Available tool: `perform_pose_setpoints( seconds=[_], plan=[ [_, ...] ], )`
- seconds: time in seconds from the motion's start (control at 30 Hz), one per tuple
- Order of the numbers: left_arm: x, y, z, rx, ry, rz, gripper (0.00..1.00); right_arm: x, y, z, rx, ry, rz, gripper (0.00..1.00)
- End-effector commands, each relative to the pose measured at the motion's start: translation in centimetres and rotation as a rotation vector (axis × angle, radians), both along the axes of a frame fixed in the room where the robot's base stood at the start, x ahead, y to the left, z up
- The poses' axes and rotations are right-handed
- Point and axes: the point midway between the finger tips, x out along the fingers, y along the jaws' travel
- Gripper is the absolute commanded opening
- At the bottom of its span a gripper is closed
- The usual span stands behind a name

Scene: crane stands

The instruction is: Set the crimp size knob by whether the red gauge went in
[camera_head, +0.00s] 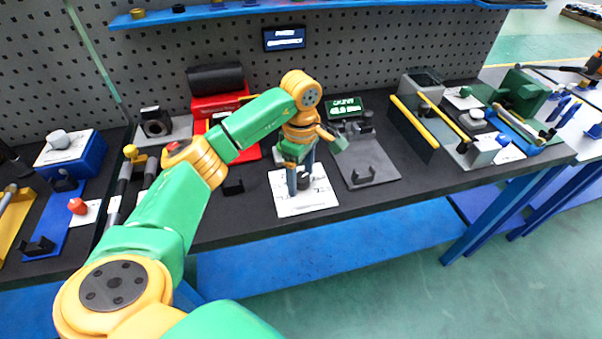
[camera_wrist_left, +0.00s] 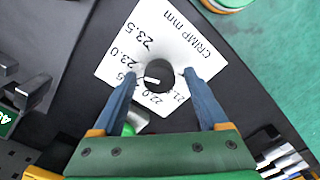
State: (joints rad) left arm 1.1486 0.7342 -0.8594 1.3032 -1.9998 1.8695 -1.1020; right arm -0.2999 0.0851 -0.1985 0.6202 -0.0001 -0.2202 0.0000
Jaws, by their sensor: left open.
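The crimp size knob is dark and round with a white pointer line. It stands on a white dial card (camera_head: 320,196), seen in the left wrist view as a card (camera_wrist_left: 190,35) marked "CRIMP mm" with several sizes. The knob (camera_wrist_left: 158,74) lies between the fingertips of my left gripper (camera_head: 302,187), which is open and points down. The gripper (camera_wrist_left: 161,77) has a finger on each side; contact cannot be told. The pointer is toward the card's left side, near a label partly hidden by a finger. A small red-topped piece (camera_head: 77,206) is at far left; I cannot tell whether it is the gauge.
A grey plate with a black cradle (camera_head: 362,172) lies right of the card. A green display (camera_head: 344,107) stands behind, too small to read. A red box (camera_head: 217,102) stands behind my left arm. A yellow-edged channel (camera_head: 414,127) is further right. The bench front edge is close.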

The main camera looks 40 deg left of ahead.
Motion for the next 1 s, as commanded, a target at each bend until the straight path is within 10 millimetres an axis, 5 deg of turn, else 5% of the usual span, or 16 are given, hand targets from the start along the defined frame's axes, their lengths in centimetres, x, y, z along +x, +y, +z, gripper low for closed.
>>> perform_pose_setpoints(
  seconds=[0.07, 0.3, 0.37, 0.67, 1.0],
  plan=[
    [0.01, -0.02, 0.00, -0.001, 0.000, 0.000, 0.77, 0.00, 0.21, -0.02, 0.003, 0.000, -0.001, 0.50],
    [0.01, -0.04, 0.01, -0.002, 0.000, 0.001, 0.12, 0.00, 0.61, -0.03, 0.010, 0.000, -0.002, 0.50],
    [0.00, -0.04, 0.01, -0.002, 0.000, 0.001, 0.00, -0.01, 0.61, -0.03, 0.010, 0.000, -0.002, 0.50],
    [0.00, -0.03, 0.05, -0.001, 0.001, 0.040, 0.00, -0.01, 0.56, 0.12, 0.009, 0.000, 0.000, 0.50],
    [0.04, -0.01, 0.15, -0.001, 0.001, 0.278, 0.00, -0.01, 0.29, 0.79, 0.005, 0.000, 0.000, 0.50]
  ],
)
